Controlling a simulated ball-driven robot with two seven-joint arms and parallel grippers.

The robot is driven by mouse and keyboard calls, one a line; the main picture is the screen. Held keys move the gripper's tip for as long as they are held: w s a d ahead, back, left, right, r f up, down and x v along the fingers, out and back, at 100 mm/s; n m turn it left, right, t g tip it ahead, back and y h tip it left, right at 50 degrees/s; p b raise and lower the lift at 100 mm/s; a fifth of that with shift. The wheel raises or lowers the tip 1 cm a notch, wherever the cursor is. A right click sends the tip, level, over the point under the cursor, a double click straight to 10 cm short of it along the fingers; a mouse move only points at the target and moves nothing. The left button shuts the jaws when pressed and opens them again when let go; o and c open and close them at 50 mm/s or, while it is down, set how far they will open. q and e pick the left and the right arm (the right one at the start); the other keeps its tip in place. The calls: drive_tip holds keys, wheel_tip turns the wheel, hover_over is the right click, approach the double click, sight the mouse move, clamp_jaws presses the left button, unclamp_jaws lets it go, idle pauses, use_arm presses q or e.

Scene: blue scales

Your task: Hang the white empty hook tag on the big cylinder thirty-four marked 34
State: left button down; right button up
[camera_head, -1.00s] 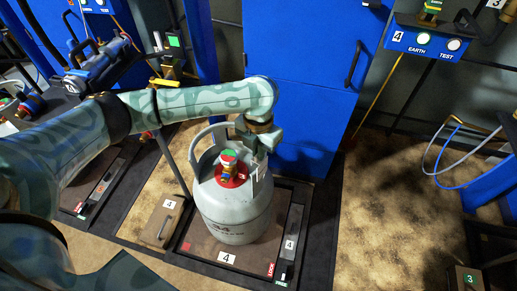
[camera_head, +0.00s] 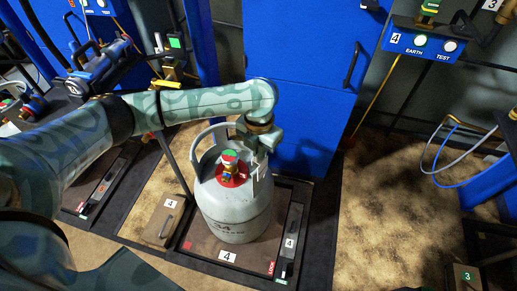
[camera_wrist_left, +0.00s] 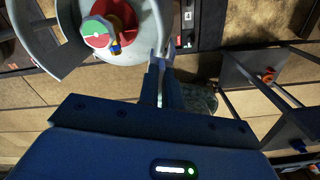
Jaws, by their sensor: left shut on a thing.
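The big grey cylinder (camera_head: 233,212) stands upright on a framed platform, with "34" partly readable low on its front. It has a raised collar handle (camera_head: 196,150) and a red-and-green valve (camera_head: 230,165) on top. In the left wrist view the valve (camera_wrist_left: 97,32) is at the upper left. My left gripper (camera_head: 262,165) is at the right side of the cylinder's top, fingers pointing down. It is shut on the white hook tag (camera_head: 257,177), mostly hidden by the fingers. I cannot tell whether the tag touches the collar. My left gripper's fingers (camera_wrist_left: 161,75) show beside the collar. My right gripper is not in view.
The platform (camera_head: 190,243) carries a "4" label and a red LOCK label. A blue cabinet (camera_head: 300,100) stands close behind. A blue EARTH/TEST box (camera_head: 423,44) hangs at the upper right. Brown floor (camera_head: 385,210) is free to the right.

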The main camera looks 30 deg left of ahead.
sight(258, 162)
use_arm(q)
drive_tip(key=shift+f+b, duration=0.4)
drive_tip(key=shift+f, duration=0.7)
drive_tip(key=shift+s+f+b, duration=0.2)
drive_tip(key=shift+s+f, duration=0.05)
drive_tip(key=shift+f, duration=0.3)
drive_tip(key=shift+s+f+b, duration=0.2)
drive_tip(key=shift+f, duration=0.3)
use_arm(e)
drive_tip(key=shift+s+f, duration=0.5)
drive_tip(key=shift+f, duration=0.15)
use_arm(q)
drive_tip(key=c, duration=1.8)
unclamp_jaws()
drive_tip(key=o, duration=0.3)
drive_tip(key=shift+w+f, duration=0.25)
drive_tip(key=shift+w+a, duration=0.1)
drive_tip(key=shift+w, duration=0.1)
drive_tip(key=shift+s+r, duration=0.1)
drive_tip(key=shift+r, duration=0.2)
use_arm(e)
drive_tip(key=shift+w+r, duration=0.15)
